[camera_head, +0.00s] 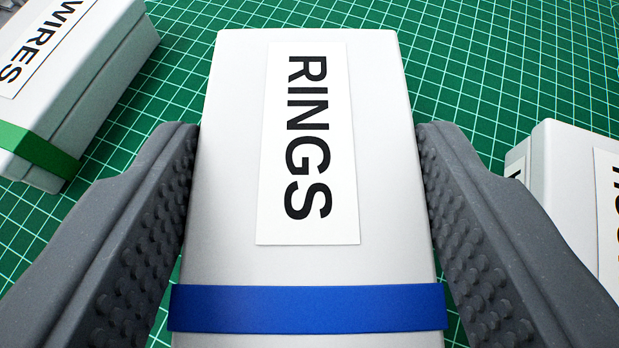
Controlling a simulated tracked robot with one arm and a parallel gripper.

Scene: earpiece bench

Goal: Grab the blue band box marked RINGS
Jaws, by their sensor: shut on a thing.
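The RINGS box (232,160) is a light grey box with a white label reading RINGS and a blue band (308,309) across its near end. It fills the middle of the view, with its near end cut off by the lower edge. My gripper (308,140) is shut on it, one dark grey studded finger against each long side. Whether the box touches the mat below cannot be told.
A green gridded cutting mat (480,60) lies beneath. A grey WIRES box (100,75) with a green band stands at the upper left. Another grey box (560,180), its label partly cut off, is at the right edge. Bare mat shows beyond the RINGS box.

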